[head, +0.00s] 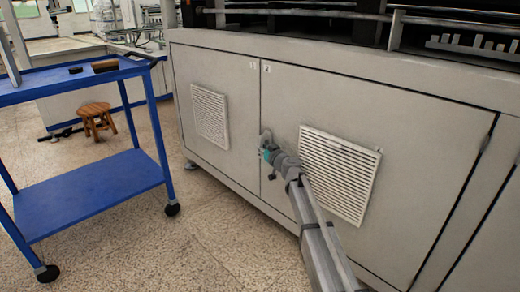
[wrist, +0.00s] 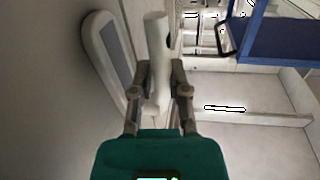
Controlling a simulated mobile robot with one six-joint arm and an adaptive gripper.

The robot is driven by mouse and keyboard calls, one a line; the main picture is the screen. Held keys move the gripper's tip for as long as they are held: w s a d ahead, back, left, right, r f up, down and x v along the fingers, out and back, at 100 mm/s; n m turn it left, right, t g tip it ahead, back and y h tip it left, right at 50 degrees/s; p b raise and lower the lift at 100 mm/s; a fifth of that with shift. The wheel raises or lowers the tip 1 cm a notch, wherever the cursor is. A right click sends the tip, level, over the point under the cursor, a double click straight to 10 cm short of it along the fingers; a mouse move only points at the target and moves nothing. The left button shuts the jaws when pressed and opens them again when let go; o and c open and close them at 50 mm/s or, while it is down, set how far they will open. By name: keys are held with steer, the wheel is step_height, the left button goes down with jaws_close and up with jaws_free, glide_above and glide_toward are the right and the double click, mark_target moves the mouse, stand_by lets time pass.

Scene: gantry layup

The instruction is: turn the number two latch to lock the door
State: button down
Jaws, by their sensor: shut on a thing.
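The number two door (head: 400,130) is a grey cabinet panel with a small "2" at its top left. It looks flush with the panel beside it. The number two latch (wrist: 156,38) is a pale rounded bar standing off a long rounded backplate (wrist: 108,55) in the wrist view. My gripper (wrist: 157,88) has a finger on each side of the bar and is shut on it. In the head view, my gripper (head: 266,148) is at the door's left edge, and the latch is mostly hidden behind it.
The number one door (head: 215,130) with a vent is to the left. A vent grille (head: 338,172) lies right of my gripper. A blue cart (head: 90,195) stands at the left, with a wooden stool (head: 97,115) behind it. Speckled floor between cart and cabinet is clear.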

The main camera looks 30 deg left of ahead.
steer(key=shift+w+a, duration=0.1)
steer(key=c, duration=0.6)
jaws_free()
steer(key=v, duration=0.8)
stand_by(0.7)
